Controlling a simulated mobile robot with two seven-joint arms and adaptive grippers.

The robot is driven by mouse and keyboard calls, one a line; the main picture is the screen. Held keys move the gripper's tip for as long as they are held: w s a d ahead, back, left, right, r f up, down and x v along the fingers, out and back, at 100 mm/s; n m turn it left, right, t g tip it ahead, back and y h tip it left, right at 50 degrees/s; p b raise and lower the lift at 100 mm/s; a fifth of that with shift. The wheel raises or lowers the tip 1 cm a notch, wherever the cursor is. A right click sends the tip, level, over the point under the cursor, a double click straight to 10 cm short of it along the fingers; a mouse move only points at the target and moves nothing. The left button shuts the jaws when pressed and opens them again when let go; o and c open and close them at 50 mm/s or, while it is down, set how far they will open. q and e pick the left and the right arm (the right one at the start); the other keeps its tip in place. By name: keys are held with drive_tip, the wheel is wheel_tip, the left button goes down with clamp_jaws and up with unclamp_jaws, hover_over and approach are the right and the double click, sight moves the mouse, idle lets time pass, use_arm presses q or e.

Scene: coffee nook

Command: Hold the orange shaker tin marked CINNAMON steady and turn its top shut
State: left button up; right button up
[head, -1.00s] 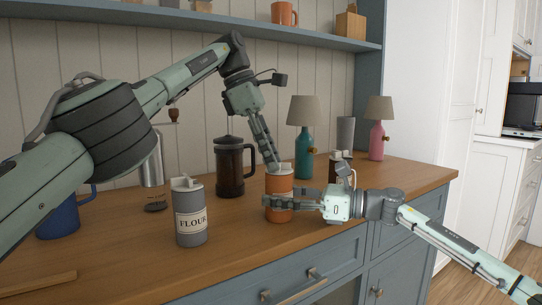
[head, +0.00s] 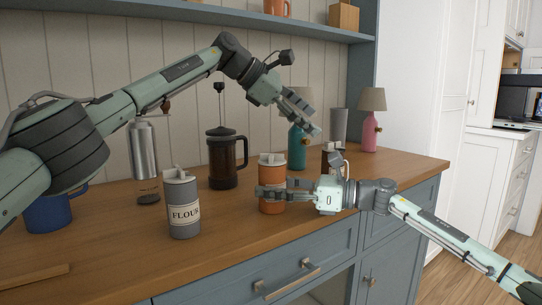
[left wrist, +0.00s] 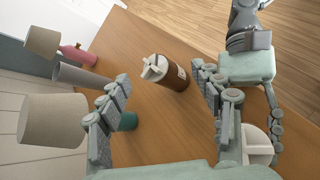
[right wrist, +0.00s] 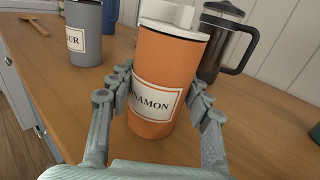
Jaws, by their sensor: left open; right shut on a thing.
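The orange CINNAMON tin (head: 271,207) stands upright on the counter with its pale top (head: 270,160) on. My right gripper (head: 262,194) is shut around its body from the right. My left gripper (head: 312,122) is open and empty, above and to the right of the tin, in front of the teal lamp. In the left wrist view, the pale top (left wrist: 258,142) shows at the lower right, outside the left fingers (left wrist: 165,88).
The grey FLOUR tin (head: 183,208) stands left of the orange tin, the coffee press (head: 222,165) behind. A brown tin (left wrist: 172,76) stands behind my right gripper. The teal lamp (head: 297,150) and pink lamp (head: 370,132) stand further back. The front counter is mostly clear.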

sight(269, 159)
use_arm(q)
drive_tip(key=s+d+r+n+t+h, duration=0.4)
drive_tip(key=s+d+r+t+h, duration=0.3)
drive_tip(key=r+t, duration=0.25)
drive_tip(key=s+a+f+n+t+y, duration=0.2)
drive_tip(key=s+a+f+n+y, duration=0.3)
drive_tip(key=a+f+n+y, duration=0.35)
drive_tip(key=s+a+f+n+t+y, duration=0.3)
drive_tip(key=s+a+f+n+y, duration=0.35)
drive_tip(key=a+f, duration=0.2)
drive_tip(key=shift+y, duration=0.3)
drive_tip(key=w, duration=0.4)
drive_tip(key=w+d, duration=0.1)
drive_tip(key=w, duration=0.7)
drive_tip(key=shift+w+d, duration=0.15)
drive_tip(key=shift+d, duration=0.2)
drive_tip(key=shift+c, duration=0.4)
drive_tip(key=c, duration=1.1)
drive_tip(key=shift+g, duration=0.25)
drive_tip(key=shift+c, duration=0.2)
